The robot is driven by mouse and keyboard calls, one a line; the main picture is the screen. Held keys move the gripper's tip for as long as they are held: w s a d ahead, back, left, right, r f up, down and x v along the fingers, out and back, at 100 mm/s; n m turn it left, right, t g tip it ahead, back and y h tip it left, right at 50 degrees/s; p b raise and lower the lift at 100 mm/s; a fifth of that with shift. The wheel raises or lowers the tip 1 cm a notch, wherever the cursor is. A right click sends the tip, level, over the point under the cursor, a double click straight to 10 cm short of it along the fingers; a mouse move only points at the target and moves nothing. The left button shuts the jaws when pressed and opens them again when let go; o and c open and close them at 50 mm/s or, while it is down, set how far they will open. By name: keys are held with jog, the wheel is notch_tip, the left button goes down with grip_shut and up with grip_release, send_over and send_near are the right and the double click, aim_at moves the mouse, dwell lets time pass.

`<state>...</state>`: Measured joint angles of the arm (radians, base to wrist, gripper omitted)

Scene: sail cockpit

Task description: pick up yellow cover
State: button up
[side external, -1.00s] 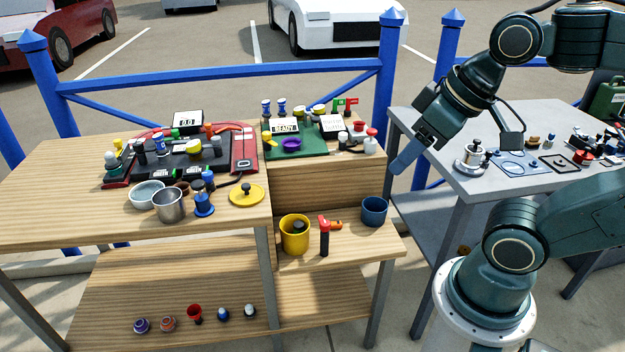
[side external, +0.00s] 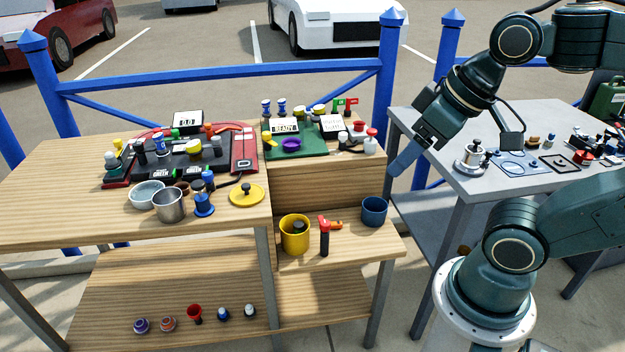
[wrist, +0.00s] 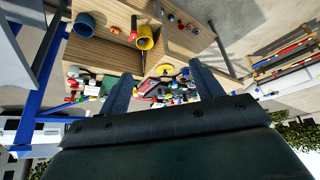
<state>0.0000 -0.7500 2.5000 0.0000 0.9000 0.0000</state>
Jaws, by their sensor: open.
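The yellow cover (side external: 247,195) is a flat round lid with a dark knob. It lies on the right part of the left wooden table, near its front edge. It also shows small in the wrist view (wrist: 164,70), between the fingers and beyond them. My gripper (side external: 400,164) is up at the right, by the near edge of the grey table and well away from the cover. In the wrist view its two fingers (wrist: 160,84) stand wide apart with nothing held between them.
A yellow pot (side external: 295,236), a red-topped tool (side external: 324,238) and a blue cup (side external: 374,211) stand on the lower shelf. A metal cup (side external: 168,204) and a blue plunger-like item (side external: 203,203) stand left of the cover. Blue railings (side external: 220,75) run behind.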

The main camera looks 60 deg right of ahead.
jog(key=o, duration=0.7)
jog(key=shift+c, duration=0.2)
jog(key=w+d+r+n+g, duration=0.15)
jog(key=w+n, duration=0.25)
jog(key=w, duration=0.7)
jog(key=w+r+n+g, duration=0.15)
jog(key=w+n, duration=0.25)
jog(key=w, duration=0.7)
jog(key=w+d+f+n+g, duration=0.2)
jog(key=w+f+n, duration=0.5)
jog(key=w+f, duration=0.8)
jog(key=w, duration=0.4)
jog(key=shift+w+f+n+g, duration=0.2)
jog(key=shift+w+n+g, duration=0.1)
jog(key=shift+n, duration=0.1)
jog(key=shift+f, duration=0.1)
